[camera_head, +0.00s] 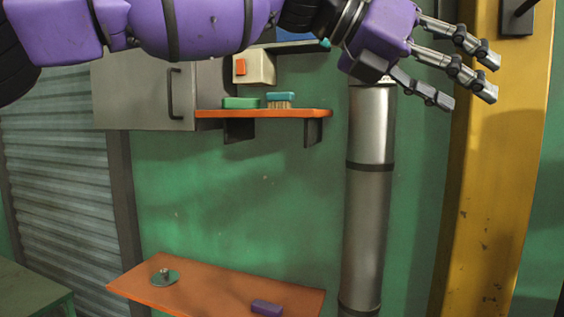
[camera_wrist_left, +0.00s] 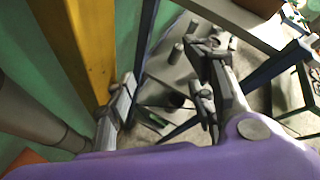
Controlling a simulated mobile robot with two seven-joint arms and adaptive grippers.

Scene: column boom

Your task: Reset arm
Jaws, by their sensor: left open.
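My purple left arm stretches across the top of the head view from the left. Its left gripper (camera_head: 474,82) is open and empty, with its grey fingers spread and pointing right. The fingers appear in front of the silver pipe and the yellow post in the picture; how far they are from the post is hard to tell. In the left wrist view the left gripper (camera_wrist_left: 168,108) also shows open, with nothing between its fingers. My right gripper is in neither view.
An orange shelf (camera_head: 264,114) holds a green item (camera_head: 240,103) and a brush (camera_head: 280,99). A lower orange surface (camera_head: 215,288) bears a round metal piece (camera_head: 164,277) and a purple block (camera_head: 267,307). A silver pipe (camera_head: 369,215) and yellow post (camera_head: 495,190) stand right.

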